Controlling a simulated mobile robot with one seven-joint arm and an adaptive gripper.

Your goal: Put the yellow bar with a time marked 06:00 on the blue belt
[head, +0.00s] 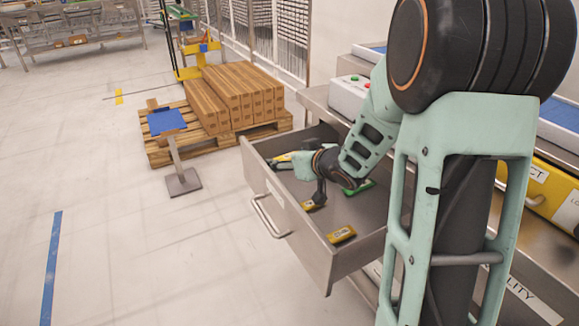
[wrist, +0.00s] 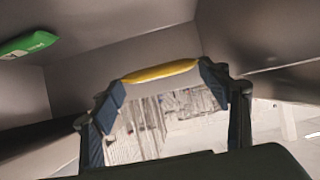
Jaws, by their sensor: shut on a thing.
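My gripper (head: 319,192) is low inside the open metal drawer (head: 374,209) in the head view. In the wrist view its two fingertips (wrist: 162,77) are shut on the ends of a yellow bar (wrist: 160,71). That bar shows in the head view (head: 310,205) under the fingers. No time can be read on it. A second yellow bar (head: 342,235) lies on the drawer floor near the front corner. Another yellow item (head: 282,159) is at the drawer's far end, partly behind my arm. Blue belt surfaces (head: 560,113) show at the right, partly hidden by my arm.
A green item (head: 358,188) lies in the drawer behind my gripper and shows in the wrist view (wrist: 28,44). A white button box (head: 349,95) stands beyond the drawer. A pallet (head: 160,152) of long boxes is behind it.

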